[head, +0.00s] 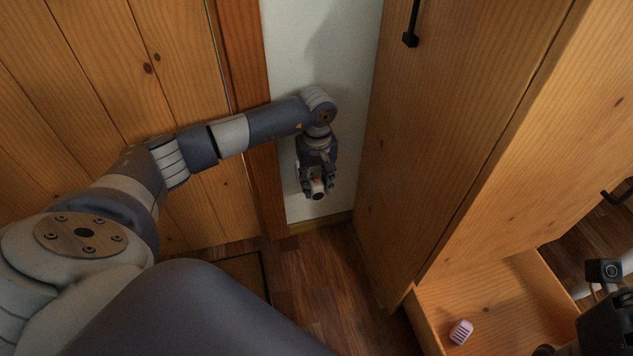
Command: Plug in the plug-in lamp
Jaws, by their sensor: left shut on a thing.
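My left gripper (317,188) points down in front of the white wall strip, low down between the wooden door frame and the tall cabinet. It is shut on a small pale thing with an orange-red spot, which seems to be the plug-in lamp (317,183). The fingers hide most of it, and I cannot tell whether it touches the wall. No socket shows; the gripper covers part of the wall there. My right gripper (590,335) is only partly in view at the lower right edge, dark, and its fingers cannot be made out.
An open wooden drawer (505,290) juts out at the lower right with a small pink object (461,331) inside. The tall wooden cabinet (440,130) stands close to the right of my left gripper. A plank door (100,90) is at left. Dark wood floor (325,270) lies clear below.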

